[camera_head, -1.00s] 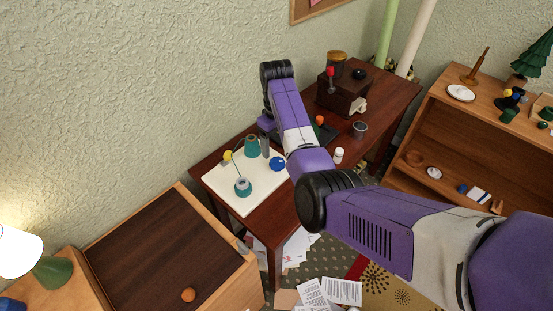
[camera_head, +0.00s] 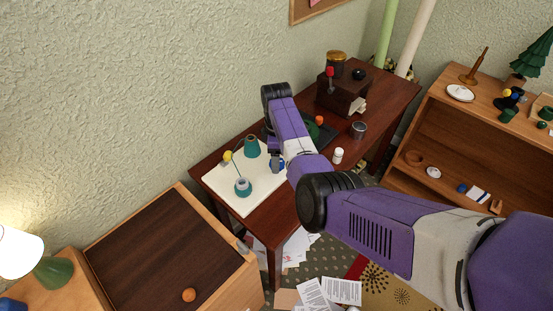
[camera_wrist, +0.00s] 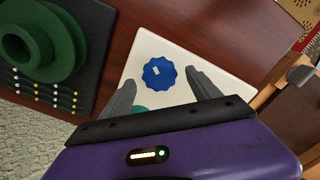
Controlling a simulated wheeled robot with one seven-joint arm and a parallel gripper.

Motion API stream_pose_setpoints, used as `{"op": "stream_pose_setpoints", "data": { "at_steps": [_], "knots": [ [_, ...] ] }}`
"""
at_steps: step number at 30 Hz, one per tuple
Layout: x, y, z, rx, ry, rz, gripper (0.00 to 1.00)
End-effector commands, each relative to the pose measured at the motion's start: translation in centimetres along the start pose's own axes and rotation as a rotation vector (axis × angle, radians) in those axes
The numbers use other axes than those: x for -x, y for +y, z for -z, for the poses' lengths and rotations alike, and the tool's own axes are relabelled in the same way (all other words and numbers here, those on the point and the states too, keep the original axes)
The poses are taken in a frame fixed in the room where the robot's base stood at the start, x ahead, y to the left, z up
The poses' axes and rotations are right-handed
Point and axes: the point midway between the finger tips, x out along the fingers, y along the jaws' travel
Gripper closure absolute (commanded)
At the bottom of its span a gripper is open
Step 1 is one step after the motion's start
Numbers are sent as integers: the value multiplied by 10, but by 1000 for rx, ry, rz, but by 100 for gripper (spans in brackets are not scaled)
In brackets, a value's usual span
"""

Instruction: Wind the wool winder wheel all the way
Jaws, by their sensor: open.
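The wool winder is a white board (camera_head: 222,184) on the dark wooden table. It carries a teal cone (camera_head: 251,147), a teal spool with a pale top (camera_head: 243,187), a yellow ball on a thin stand (camera_head: 228,156) and a blue scalloped wheel. My gripper (camera_head: 275,155) hangs over the wheel and hides most of it in the head view. In the wrist view the blue wheel (camera_wrist: 160,73), with a small white mark, lies ahead between the spread fingers of my gripper (camera_wrist: 160,84). The fingers look apart from it. A teal part shows at the wrist view's lower middle.
A dark panel with a green spool (camera_wrist: 40,42) and rows of small pegs lies beside the board. A brown box with a red knob (camera_head: 343,93), a dark tin (camera_head: 359,129) and a white bottle (camera_head: 338,155) stand farther right on the table (camera_head: 262,216).

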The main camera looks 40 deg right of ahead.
Motion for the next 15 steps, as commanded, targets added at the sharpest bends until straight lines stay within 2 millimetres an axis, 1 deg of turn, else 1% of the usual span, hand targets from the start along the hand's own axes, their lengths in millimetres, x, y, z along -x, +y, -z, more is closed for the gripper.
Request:
{"op": "stream_pose_setpoints", "data": {
  "at_steps": [1, 4, 13, 14, 15],
  "knots": [
    [-5, 0, 0, -1, 0, 2, 29],
    [-11, 0, 0, -1, 1, 1, 29],
    [-14, 0, 0, -1, 1, -1, 29],
    [-14, 0, 0, -1, 1, -1, 32],
    [-14, 0, 0, -1, 1, -1, 40]
  ]
}}
